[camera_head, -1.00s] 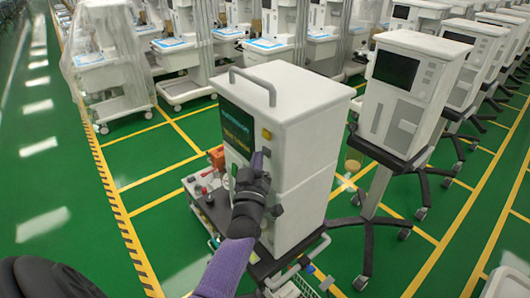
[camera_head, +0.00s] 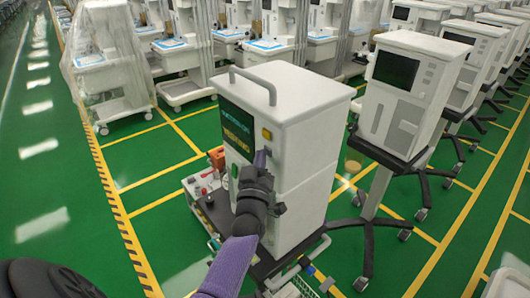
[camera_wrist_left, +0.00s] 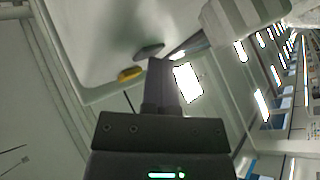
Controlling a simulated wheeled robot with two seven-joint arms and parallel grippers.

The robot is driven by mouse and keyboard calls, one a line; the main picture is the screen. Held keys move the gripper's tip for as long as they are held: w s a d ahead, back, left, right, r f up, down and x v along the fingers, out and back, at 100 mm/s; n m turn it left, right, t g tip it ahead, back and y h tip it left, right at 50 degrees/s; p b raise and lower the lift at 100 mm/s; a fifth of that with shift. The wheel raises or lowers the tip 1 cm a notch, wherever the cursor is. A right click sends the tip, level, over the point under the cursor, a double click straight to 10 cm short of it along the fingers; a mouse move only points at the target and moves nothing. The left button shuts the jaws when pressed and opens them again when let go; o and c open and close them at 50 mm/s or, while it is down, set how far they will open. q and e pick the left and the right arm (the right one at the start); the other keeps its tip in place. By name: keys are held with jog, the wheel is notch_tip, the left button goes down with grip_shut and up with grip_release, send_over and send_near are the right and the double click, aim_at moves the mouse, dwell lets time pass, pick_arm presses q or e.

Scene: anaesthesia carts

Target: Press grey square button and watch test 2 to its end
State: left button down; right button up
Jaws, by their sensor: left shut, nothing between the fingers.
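The white cart-mounted machine (camera_head: 305,125) stands in the middle of the head view, with a dark screen (camera_head: 237,128) on its front showing green text and a larger yellow line. A yellow square button (camera_head: 267,134) is at the front's upper right; it also shows in the left wrist view (camera_wrist_left: 131,73). A grey button (camera_wrist_left: 149,50) sits beside it in the wrist view. My left gripper (camera_head: 261,157) is shut and empty, its tip just below the yellow button. In the wrist view the tip (camera_wrist_left: 158,64) is close to the grey button; contact is unclear.
A similar white machine (camera_head: 412,95) on a wheeled stand is at the right. A low shelf with small red and white items (camera_head: 205,182) is at the machine's left. More carts stand in rows behind. Green floor (camera_head: 60,190) at the left is open.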

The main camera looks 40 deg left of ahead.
pick_arm(q)
jog(key=shift+s, duration=0.1)
jog(key=shift+s+a+p, duration=0.2)
jog(key=shift+s+p, duration=0.25)
jog(key=shift+s, duration=0.25)
jog(key=s+p, duration=0.1)
jog(key=s, duration=0.1)
jog(key=s+a+p, duration=0.1)
jog(key=s, duration=0.2)
jog(key=shift+a, duration=0.2)
jog(key=shift+w, duration=0.1)
dwell(0.5)
